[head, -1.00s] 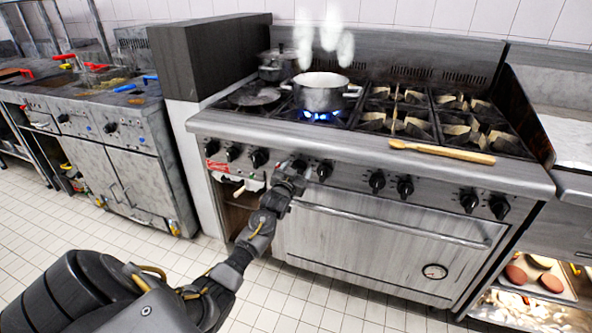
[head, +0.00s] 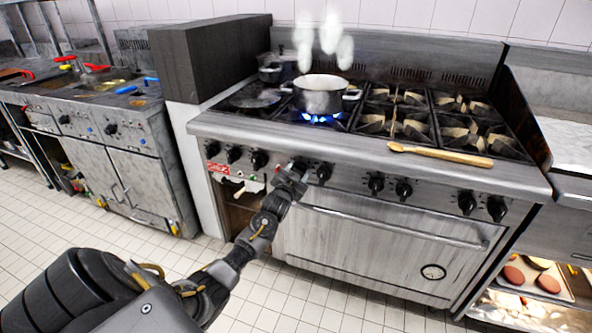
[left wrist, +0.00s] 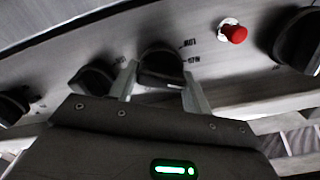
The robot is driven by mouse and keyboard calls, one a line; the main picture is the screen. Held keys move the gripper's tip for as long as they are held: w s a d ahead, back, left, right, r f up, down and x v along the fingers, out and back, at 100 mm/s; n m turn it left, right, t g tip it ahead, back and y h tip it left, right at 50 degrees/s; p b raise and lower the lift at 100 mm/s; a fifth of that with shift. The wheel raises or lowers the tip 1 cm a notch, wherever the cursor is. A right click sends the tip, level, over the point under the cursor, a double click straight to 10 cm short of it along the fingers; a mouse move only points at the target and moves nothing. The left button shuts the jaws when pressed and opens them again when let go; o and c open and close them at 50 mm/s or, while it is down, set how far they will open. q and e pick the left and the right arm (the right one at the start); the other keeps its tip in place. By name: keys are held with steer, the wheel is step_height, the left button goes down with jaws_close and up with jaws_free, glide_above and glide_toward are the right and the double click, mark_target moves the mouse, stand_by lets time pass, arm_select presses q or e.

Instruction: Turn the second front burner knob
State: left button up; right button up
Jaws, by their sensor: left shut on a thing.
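The steel range (head: 350,150) has a row of black knobs along its front panel. My left gripper (head: 298,167) is at this panel, right of a group of knobs and just left of another knob (head: 323,172). In the left wrist view, its two fingers stand on either side of a black knob (left wrist: 160,64) and are shut on it. In the head view the gripper mostly hides that knob. A blue flame (head: 320,118) burns under a steaming steel pot (head: 322,101) on a front burner. My right gripper is not in view.
A wooden spoon (head: 440,154) lies on the range's front ledge. The oven door handle (head: 400,226) runs below the panel. A red button (left wrist: 233,33) shows near the held knob in the left wrist view. A darker pot (head: 273,68) stands at the back left.

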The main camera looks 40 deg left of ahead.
arm_select(q)
steer(key=m+p, duration=0.2)
steer(key=m, duration=0.3)
steer(key=shift+r+m, duration=0.1)
steer(key=shift+m, duration=0.3)
steer(key=m+p, duration=0.1)
steer(key=m, duration=0.3)
steer(key=shift+d, duration=0.1)
steer(key=shift+f+m+p, duration=0.2)
steer(key=shift+m+p, duration=0.3)
steer(key=shift+m, duration=0.7)
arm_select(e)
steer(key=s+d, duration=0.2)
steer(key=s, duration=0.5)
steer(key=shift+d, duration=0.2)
arm_select(q)
steer(key=shift+m, duration=0.3)
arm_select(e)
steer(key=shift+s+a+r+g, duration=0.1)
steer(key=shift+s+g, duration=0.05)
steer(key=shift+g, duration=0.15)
arm_select(q)
steer(key=o, duration=0.9)
steer(key=shift+w, duration=0.1)
steer(key=shift+f, duration=0.15)
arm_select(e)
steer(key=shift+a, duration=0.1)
